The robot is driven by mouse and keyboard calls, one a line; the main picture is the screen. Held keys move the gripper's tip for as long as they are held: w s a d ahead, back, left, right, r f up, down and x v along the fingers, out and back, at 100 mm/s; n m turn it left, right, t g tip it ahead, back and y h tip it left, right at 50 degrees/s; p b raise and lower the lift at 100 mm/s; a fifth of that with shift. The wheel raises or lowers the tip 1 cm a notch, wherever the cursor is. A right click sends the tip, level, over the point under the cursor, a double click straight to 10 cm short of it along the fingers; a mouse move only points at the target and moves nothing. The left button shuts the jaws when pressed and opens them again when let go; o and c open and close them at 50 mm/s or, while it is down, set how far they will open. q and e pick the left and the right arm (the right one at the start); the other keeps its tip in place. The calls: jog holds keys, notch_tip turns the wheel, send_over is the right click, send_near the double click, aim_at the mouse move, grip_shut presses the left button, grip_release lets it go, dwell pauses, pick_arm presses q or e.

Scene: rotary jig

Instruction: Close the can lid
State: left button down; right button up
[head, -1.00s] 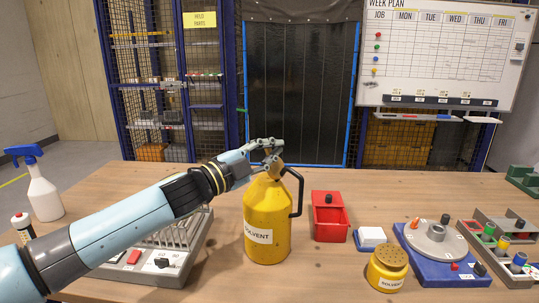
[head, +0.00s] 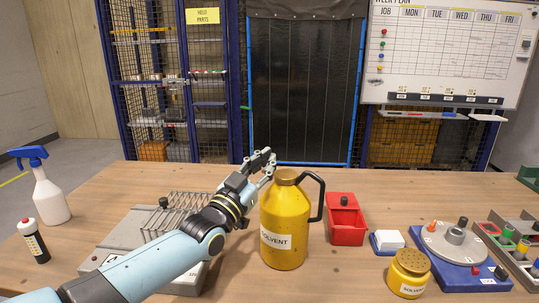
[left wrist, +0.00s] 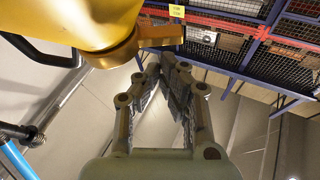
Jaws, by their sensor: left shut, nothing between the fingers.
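The yellow solvent can (head: 284,228) stands upright on the bench, with its black handle (head: 321,195) to the right. Its lid (head: 287,174) appears to lie down over the neck; whether it is fully seated I cannot tell. In the left wrist view, the can (left wrist: 75,22) fills the upper left, and the lid and neck area (left wrist: 155,36) juts toward the fingertips. My left gripper (head: 266,161) is shut and empty, just left of and slightly above the can top. Its fingers converge in the left wrist view (left wrist: 164,76). My right gripper is not in view.
Right of the can are a red bin (head: 346,228), a white-topped blue box (head: 387,242), a small yellow solvent pot (head: 408,274) and a blue rotary jig (head: 462,272). A spray bottle (head: 50,200) stands far left.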

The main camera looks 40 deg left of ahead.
pick_arm(q)
jog(key=shift+a+f+n+y, duration=0.15)
jog(key=shift+f+n+y, duration=0.15)
jog(key=shift+n, duration=0.4)
jog(key=shift+a+f+n+y, duration=0.2)
jog(key=shift+f+n, duration=0.15)
jog(key=shift+n, duration=0.35)
